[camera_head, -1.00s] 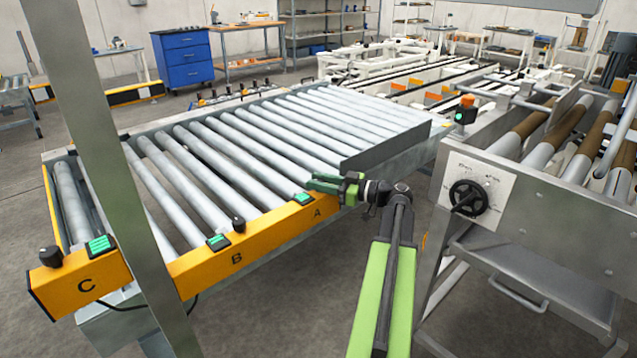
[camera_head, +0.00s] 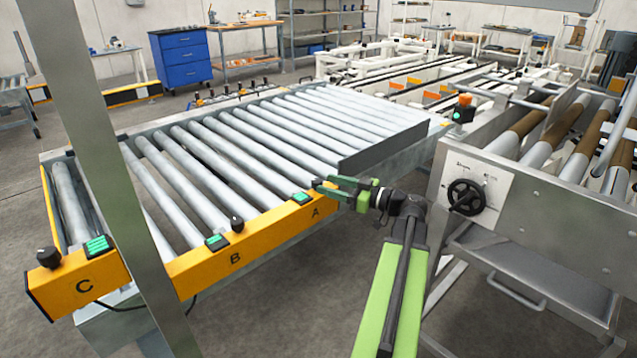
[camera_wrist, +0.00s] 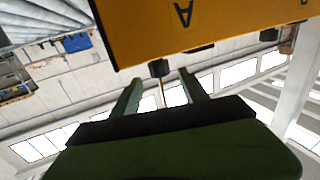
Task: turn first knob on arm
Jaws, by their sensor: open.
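My gripper (camera_head: 320,185) is open and empty, with its green fingers beside the section marked A on the orange panel (camera_head: 283,232). In the wrist view, the panel (camera_wrist: 235,25) appears upside down with its letter A. A small black knob (camera_wrist: 158,67) shows under its edge there, between my two fingertips (camera_wrist: 160,75) in the picture and apart from them. Black knobs at B (camera_head: 238,223) and C (camera_head: 48,257) stand clear.
Small green-lit boxes sit on the panel at A (camera_head: 302,198), B (camera_head: 217,241) and C (camera_head: 97,245). The roller conveyor (camera_head: 225,150) lies behind the panel. A steel machine with a black handwheel (camera_head: 466,197) stands close on the right. A grey post (camera_head: 110,170) crosses the left side.

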